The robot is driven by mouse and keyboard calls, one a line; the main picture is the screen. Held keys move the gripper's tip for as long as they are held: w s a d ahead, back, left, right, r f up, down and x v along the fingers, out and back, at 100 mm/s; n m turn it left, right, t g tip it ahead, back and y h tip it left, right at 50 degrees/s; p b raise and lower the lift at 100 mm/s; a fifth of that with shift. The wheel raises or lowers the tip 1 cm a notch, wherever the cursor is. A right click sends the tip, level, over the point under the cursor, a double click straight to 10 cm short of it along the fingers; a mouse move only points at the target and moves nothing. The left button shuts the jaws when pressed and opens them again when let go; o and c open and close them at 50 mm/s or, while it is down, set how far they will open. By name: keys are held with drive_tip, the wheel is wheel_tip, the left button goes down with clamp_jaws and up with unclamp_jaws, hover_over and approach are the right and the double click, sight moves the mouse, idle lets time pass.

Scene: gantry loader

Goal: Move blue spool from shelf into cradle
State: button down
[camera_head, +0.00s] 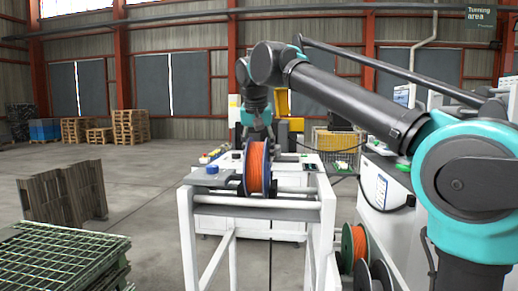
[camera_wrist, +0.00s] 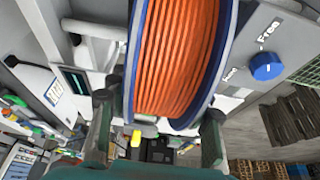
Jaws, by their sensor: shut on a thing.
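The blue spool (camera_head: 257,166) has dark blue flanges and is wound with orange line. It is upright at the white cradle (camera_head: 255,212), by its cross rails. I cannot tell whether it rests on the rails or hangs just above them. My gripper (camera_head: 258,137) reaches down onto the spool from above and is shut on it. In the wrist view the fingers of my gripper (camera_wrist: 158,135) stand at either side of the spool (camera_wrist: 180,60), by its flanges. The lower part of the spool is partly hidden by the front rail.
A blue knob (camera_wrist: 266,66), marked "Free" beside it, sits on the cradle's top plate. A green-flanged spool (camera_head: 355,247) and a grey-flanged spool (camera_head: 373,277) are low at the right. A green grating (camera_head: 65,258) and wooden pallets (camera_head: 65,193) stand at the left.

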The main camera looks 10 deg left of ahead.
idle(0.3)
drive_tip(key=c, duration=0.6)
unclamp_jaws()
drive_tip(key=v, duration=1.2)
drive_tip(key=shift+f, duration=0.1)
